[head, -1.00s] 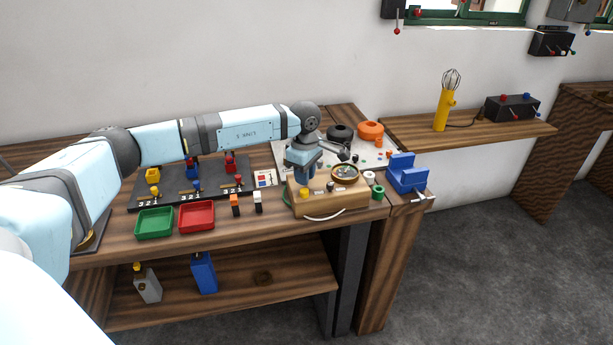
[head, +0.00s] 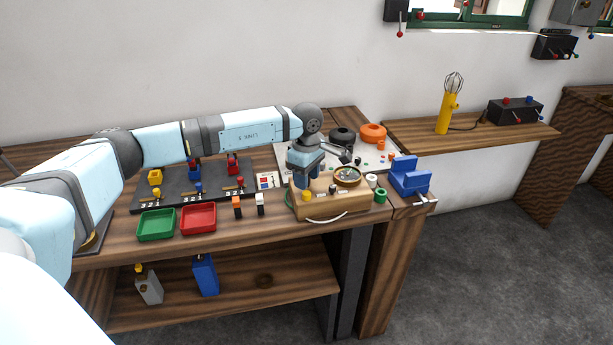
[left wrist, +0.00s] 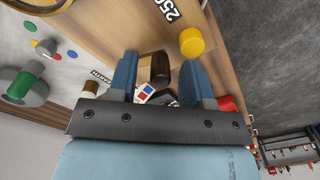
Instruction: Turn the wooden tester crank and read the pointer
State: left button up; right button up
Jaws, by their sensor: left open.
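The wooden tester box (head: 338,206) stands at the right front of the bench, with a round brass-rimmed dial (head: 347,176) on top; its pointer is too small to read. A yellow knob (head: 306,195) is on the box and shows in the left wrist view (left wrist: 192,42). My left gripper (head: 307,183) points down over the left part of the box. In the left wrist view its blue fingers (left wrist: 160,78) are apart, with a dark brown cylindrical grip (left wrist: 160,68), seemingly the crank's handle, between them. I cannot tell whether they touch it. My right gripper is out of view.
Green (head: 156,224) and red (head: 198,219) trays lie left of the tester. A yellow whisk-like lamp (head: 445,110) stands on the side shelf.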

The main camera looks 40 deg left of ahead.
pick_arm(q)
notch_tip(320, 180, up, 14)
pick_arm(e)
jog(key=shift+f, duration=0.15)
pick_arm(q)
jog(key=shift+f, duration=0.1)
dwell(0.3)
